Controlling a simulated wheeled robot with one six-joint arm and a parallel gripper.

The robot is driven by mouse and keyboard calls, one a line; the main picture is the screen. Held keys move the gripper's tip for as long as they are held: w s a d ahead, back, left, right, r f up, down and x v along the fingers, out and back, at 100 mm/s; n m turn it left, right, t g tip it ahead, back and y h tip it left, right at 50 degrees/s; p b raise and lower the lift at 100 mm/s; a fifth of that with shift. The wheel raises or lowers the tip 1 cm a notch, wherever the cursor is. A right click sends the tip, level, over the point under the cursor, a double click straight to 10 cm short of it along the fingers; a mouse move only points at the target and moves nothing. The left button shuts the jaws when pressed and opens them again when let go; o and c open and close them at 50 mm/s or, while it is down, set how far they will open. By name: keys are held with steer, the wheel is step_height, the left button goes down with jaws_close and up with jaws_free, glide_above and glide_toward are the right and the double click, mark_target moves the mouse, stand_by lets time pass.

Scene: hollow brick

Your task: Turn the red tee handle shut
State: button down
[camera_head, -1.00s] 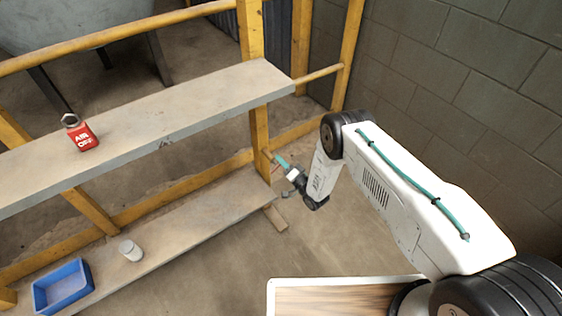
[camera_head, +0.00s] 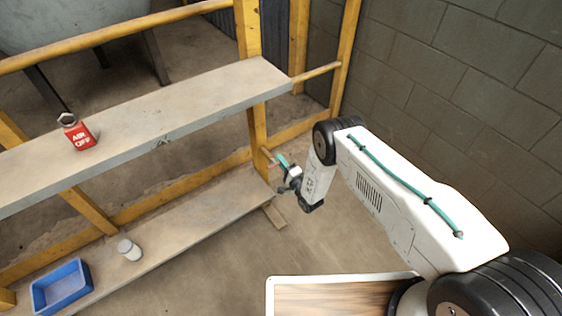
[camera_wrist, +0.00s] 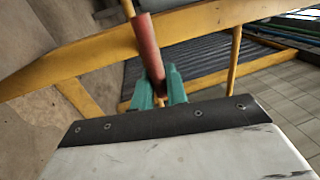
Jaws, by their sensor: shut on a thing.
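The red tee handle (camera_wrist: 149,50) shows in the wrist view as a red bar, tilted, with its far end up and to the left. My gripper (camera_wrist: 160,88) has teal fingers, one on each side of the bar's near end, and it is shut on the handle. In the head view my gripper (camera_head: 282,162) is small, beside the yellow post at the right end of the shelves. The handle is very small there, and its stem is hard to make out.
A red "AIR OFF" block (camera_head: 79,135) sits on the upper plank (camera_head: 180,112). A white cup (camera_head: 129,249) and a blue bin (camera_head: 62,287) are on the lower plank (camera_head: 190,222). Yellow posts (camera_head: 258,125) stand close to my gripper. A block wall (camera_head: 430,90) is at right.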

stand_by(0.3)
steer(key=c, duration=1.5)
jaws_free()
steer(key=shift+s+d, duration=0.1)
steer(key=v, duration=0.7)
steer(key=shift+s+d+f, duration=0.15)
steer(key=shift+s+d, duration=0.05)
steer(key=shift+s, duration=0.05)
